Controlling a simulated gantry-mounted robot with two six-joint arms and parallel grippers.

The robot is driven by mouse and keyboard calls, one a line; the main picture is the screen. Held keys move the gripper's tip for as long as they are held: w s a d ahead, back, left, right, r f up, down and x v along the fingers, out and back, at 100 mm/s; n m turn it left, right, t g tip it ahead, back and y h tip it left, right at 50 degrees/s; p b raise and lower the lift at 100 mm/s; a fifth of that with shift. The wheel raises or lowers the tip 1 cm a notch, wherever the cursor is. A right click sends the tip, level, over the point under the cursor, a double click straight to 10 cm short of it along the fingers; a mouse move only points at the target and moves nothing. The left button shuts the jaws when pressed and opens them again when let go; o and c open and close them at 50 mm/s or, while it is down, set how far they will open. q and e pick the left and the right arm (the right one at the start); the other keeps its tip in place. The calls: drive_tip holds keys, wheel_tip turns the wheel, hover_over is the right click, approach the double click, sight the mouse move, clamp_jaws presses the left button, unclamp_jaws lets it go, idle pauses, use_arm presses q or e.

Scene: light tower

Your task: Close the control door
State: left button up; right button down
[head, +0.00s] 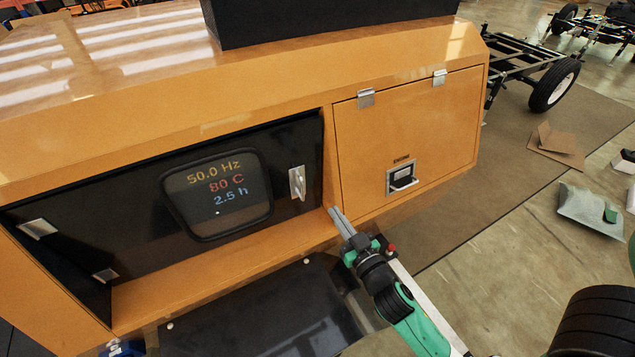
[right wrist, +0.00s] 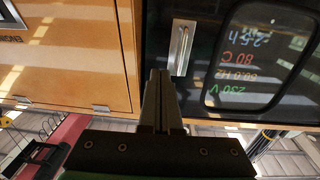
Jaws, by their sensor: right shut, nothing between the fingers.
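The control door (head: 130,190) is a black panel in the orange housing with a rounded window (head: 218,195) over a lit display. Its silver handle (head: 297,182) is near the right edge, with silver hinges at the left. The door lies in or close to its opening; I cannot tell if it is fully flush. My right gripper (head: 335,213) is shut and empty, just below and right of the handle, near the orange post. In the right wrist view its fingertips (right wrist: 160,74) appear beside the handle (right wrist: 181,48); contact cannot be told. My left gripper is not in view.
An orange engine door (head: 400,140) with a latch (head: 402,178) is shut at the right. An orange ledge (head: 200,265) runs below the control door. A wheeled chassis (head: 545,75) and flattened cardboard (head: 557,142) are on the floor behind.

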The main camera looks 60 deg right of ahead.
sight(312, 176)
drive_tip(key=x, duration=1.1)
drive_tip(key=shift+w+d+r+p, duration=0.1)
drive_tip(key=shift+w+d+p, duration=0.15)
drive_tip(key=shift+d+p, duration=0.15)
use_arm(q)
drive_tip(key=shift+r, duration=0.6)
